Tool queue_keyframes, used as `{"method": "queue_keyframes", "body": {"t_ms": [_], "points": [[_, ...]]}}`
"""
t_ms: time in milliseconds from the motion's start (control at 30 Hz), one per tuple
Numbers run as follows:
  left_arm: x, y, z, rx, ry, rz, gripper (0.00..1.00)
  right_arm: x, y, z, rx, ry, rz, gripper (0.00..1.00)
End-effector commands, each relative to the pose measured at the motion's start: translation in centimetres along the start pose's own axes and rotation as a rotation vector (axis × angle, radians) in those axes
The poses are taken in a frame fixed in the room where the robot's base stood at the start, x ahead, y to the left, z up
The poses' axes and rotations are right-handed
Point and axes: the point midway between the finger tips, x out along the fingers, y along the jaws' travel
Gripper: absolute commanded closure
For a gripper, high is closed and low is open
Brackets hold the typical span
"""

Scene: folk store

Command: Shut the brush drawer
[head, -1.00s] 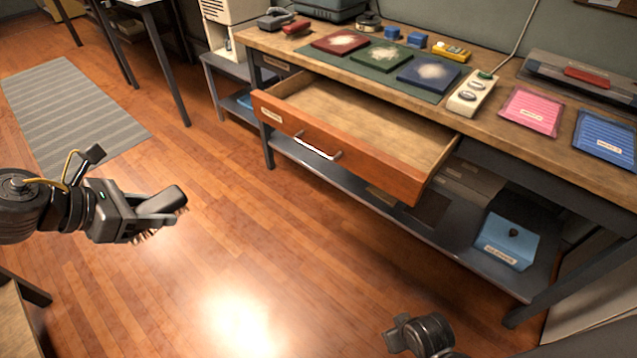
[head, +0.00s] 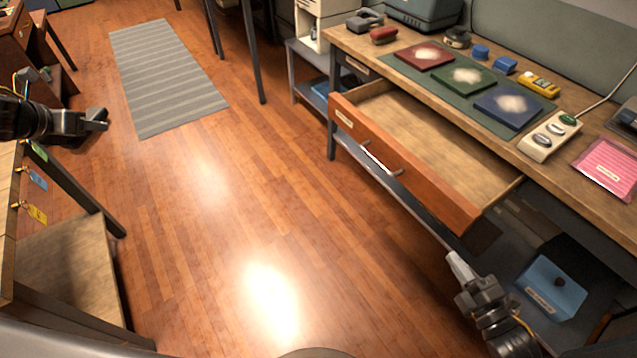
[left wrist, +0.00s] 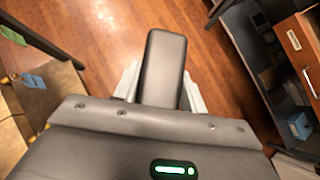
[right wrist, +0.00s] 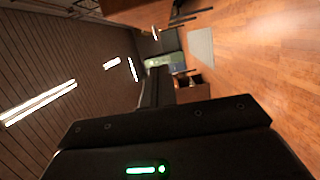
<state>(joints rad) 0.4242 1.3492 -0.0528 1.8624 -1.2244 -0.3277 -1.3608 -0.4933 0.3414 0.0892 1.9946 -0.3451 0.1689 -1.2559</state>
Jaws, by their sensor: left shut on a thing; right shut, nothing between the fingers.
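The wooden drawer stands pulled out of the bench, its orange-brown front (head: 405,162) carrying a metal bar handle (head: 381,160) and a small label. Its visible inside is bare. My right gripper (head: 457,264) is shut and empty, with its pale tip just below the right end of the drawer front in the picture; I cannot tell if they touch. My left gripper (head: 98,120) is far left, away from the drawer, shut on a brush-like thing. In the left wrist view, pale edges of this thing (left wrist: 191,97) stick out on both sides of a dark finger.
A blue box (head: 551,287) sits on the lower shelf near my right arm. A table with hanging tags (head: 38,213) is at left. The floor between is clear.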

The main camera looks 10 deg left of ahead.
Motion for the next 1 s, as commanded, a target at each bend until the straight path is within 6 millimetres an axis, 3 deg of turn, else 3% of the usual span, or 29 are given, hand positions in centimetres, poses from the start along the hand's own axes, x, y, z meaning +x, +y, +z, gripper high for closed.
{"method": "queue_keyframes", "body": {"t_ms": [267, 467, 800, 1000], "points": [[-0.2, 0.4, 0.2, -0.007, -0.002, 0.006, 0.83, 0.6, 0.4, 0.0, -0.018, 0.007, 0.016, 1.00], [-0.5, 0.4, 0.5, -0.007, -0.001, 0.006, 0.83, 3.6, 0.6, 0.0, -0.017, 0.006, 0.019, 1.00], [-1.0, 0.3, 1.0, -0.006, -0.001, 0.005, 0.83, 10.4, 0.7, 0.0, -0.015, 0.006, 0.017, 1.00], [-1.2, 0.3, 1.2, -0.006, -0.001, 0.005, 0.83, 10.8, 0.6, 2.8, -0.018, 0.005, 0.014, 1.00]]}}
